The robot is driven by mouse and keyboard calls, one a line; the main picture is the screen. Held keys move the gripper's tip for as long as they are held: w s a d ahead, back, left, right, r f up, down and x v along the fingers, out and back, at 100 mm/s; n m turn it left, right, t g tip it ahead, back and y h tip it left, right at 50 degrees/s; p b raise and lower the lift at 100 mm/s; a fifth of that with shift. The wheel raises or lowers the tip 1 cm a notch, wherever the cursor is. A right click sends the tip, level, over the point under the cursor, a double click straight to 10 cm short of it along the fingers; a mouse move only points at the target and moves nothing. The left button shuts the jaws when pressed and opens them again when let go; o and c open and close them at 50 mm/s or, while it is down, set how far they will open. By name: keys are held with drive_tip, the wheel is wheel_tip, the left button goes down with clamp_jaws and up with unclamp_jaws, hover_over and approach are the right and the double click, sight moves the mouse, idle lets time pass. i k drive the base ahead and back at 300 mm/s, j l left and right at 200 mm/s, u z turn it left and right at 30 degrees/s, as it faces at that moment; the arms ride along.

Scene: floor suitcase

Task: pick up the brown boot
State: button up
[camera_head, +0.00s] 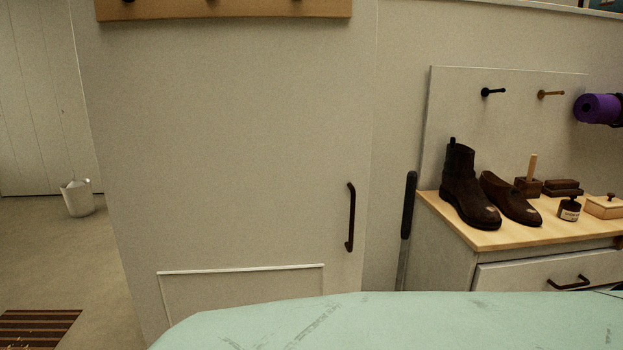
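A dark brown ankle boot (464,187) stands upright on the wooden top of a low cabinet at the right. It has a pull loop at the back of its shaft, and its toe points toward the lower right with a pale spot on it. A dark brown low shoe (509,198) stands close beside it on the right and has a similar pale spot on the toe. My gripper is not in view.
A pale green surface (390,322) fills the bottom foreground. A dark-handled tool (408,205) leans left of the cabinet. Open floor (60,255) lies at left.

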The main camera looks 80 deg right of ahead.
sight(459, 186)
drive_tip(key=z, duration=3.45)
drive_tip(key=i+l+u, duration=0.1)
drive_tip(key=l, duration=0.3)
drive_tip(key=i+l, duration=0.15)
drive_tip(key=l, duration=0.25)
drive_tip(key=i+u, duration=0.1)
drive_tip(key=i, duration=0.25)
drive_tip(key=i+j, duration=0.15)
